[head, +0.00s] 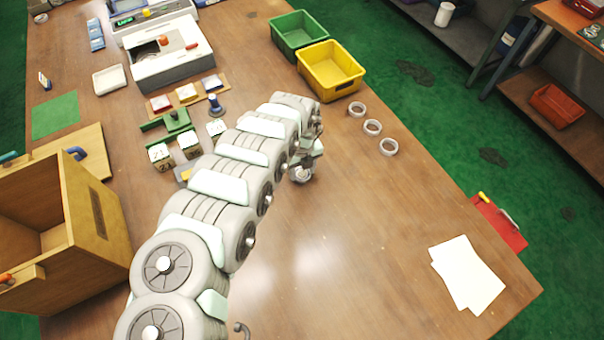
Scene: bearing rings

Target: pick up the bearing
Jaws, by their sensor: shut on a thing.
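My arm reaches across the table from the lower left, and my gripper (304,172) is low over the wooden table, left of the row of rings. It is shut on a bearing (301,175), a small pale metal ring, partly hidden by the gripper and wrist. I cannot tell whether this bearing touches the table. Further right, three similar rings lie apart in a slanting row: the far ring (357,109), the middle ring (372,128) and the near ring (388,147).
A yellow bin (345,92) and a green bin (290,52) stand behind the rings. A wooden box (95,215) stands at left. White papers (467,272) and a red clipboard (503,228) lie at right. The front middle of the table is clear.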

